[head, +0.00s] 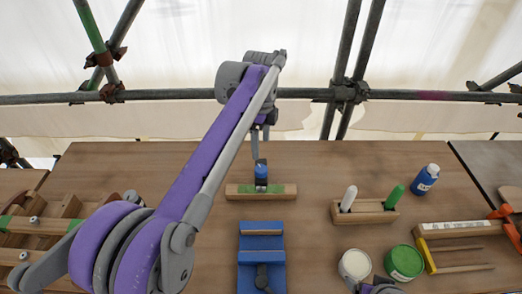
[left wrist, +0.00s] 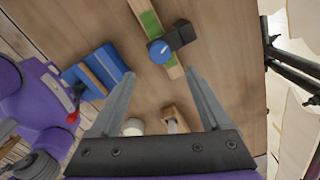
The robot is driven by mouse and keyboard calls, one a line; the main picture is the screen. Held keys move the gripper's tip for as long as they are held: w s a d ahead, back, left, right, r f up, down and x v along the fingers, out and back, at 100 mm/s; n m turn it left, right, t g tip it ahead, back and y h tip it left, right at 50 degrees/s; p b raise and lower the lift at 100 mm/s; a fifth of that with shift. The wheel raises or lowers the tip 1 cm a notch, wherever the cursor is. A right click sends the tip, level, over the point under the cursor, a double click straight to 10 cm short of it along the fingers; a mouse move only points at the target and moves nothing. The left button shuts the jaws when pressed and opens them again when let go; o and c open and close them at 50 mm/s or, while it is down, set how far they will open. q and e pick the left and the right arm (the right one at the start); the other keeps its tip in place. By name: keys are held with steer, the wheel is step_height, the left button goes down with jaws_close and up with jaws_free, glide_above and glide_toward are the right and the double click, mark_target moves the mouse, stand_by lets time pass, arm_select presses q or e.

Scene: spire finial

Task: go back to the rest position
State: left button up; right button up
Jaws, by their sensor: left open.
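My left gripper (head: 261,148) is open and empty, pointing down above the back of the wooden table (head: 130,165). Its two fingers are spread apart in the left wrist view (left wrist: 160,74). Below it in the head view lies a wooden bar (head: 281,189) with green patches, and a black piece with a blue round top (head: 261,171) is at its middle. In the left wrist view this blue top (left wrist: 160,51) and the bar (left wrist: 149,22) show beyond the fingertips, apart from them. My right gripper does not show clearly.
A blue fixture (head: 248,242) stands front centre. To its right are a white jar (head: 355,264), a green jar (head: 404,262), a wooden holder (head: 364,215) with white and green sticks, and a blue bottle (head: 425,180). Wooden racks (head: 60,226) are at left. Scaffold poles (head: 160,97) run behind.

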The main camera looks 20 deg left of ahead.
arm_select(q)
steer(key=shift+r, duration=0.2)
stand_by(0.3)
steer(key=s+f+n+t, duration=0.1)
steer(key=s+f+n, duration=0.3)
steer(key=s+n, duration=0.2)
steer(key=s+a+f+n+t, duration=0.1)
steer(key=s+f+n, duration=0.4)
steer(key=s, duration=0.6)
steer(key=s+a+f+n+t, duration=0.1)
steer(key=s+f+n+t, duration=0.2)
steer(key=s+f+n, duration=0.2)
steer(key=s+n, duration=0.3)
steer(key=shift+s+a+f, duration=0.2)
steer(key=shift+s+f, duration=0.05)
steer(key=shift+s, duration=0.15)
